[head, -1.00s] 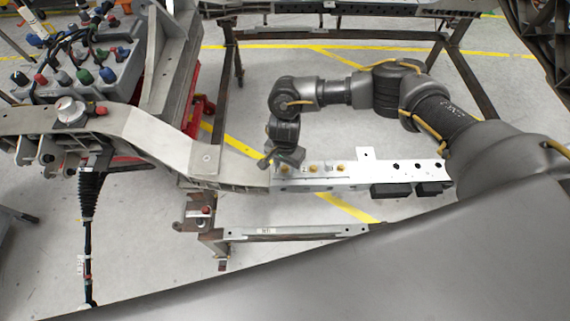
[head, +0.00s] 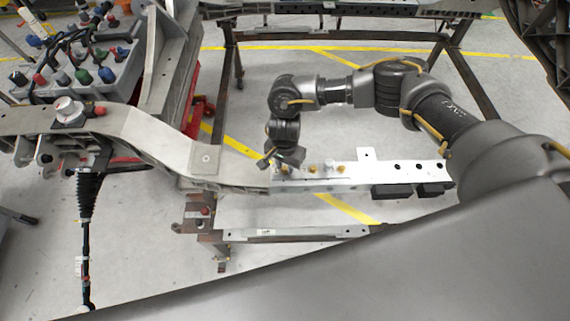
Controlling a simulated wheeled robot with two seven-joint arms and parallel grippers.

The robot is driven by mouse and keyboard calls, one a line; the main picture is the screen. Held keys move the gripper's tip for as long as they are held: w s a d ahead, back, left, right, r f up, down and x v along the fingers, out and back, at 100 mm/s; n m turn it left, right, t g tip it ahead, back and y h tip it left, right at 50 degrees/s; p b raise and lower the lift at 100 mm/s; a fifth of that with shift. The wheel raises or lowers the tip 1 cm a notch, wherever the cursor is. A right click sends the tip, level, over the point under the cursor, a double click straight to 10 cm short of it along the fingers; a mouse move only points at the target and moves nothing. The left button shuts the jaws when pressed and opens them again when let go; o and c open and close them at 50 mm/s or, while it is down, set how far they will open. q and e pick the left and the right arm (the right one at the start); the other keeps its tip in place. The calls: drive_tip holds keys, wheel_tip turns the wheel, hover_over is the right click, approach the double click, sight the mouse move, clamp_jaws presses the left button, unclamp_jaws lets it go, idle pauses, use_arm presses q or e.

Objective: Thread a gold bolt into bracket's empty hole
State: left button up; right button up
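The bracket (head: 375,172) is a long pale metal rail on the chassis, with a small upright tab and several dark holes along its right part. Two gold bolts, one in the middle (head: 313,169) and one to its right (head: 341,169), stand on its left part. My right gripper (head: 280,169) is at the bracket's left end, pointing down, left of these bolts. It covers the spot there, so a bolt between or under its fingers cannot be made out. The finger gap is too small to read. My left gripper is not in view.
A grey chassis beam (head: 150,135) meets the bracket's left end. Black blocks (head: 390,191) hang below its right part. A box with coloured knobs (head: 80,60) stands at upper left. A brown steel frame (head: 335,34) surrounds open floor behind the bracket.

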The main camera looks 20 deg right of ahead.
clamp_jaws()
drive_tip(key=m+p, duration=0.1)
drive_tip(key=m, duration=0.3)
drive_tip(key=m+p, duration=0.1)
drive_tip(key=m, duration=0.3)
drive_tip(key=m+p, duration=0.1)
drive_tip(key=m, duration=0.3)
drive_tip(key=shift+p, duration=0.3)
drive_tip(key=shift+f+m, duration=0.2)
drive_tip(key=shift+m, duration=0.2)
drive_tip(key=shift+r+m, duration=0.1)
drive_tip(key=shift+m, duration=1.3)
drive_tip(key=o, duration=0.8)
unclamp_jaws()
drive_tip(key=shift+o, duration=0.2)
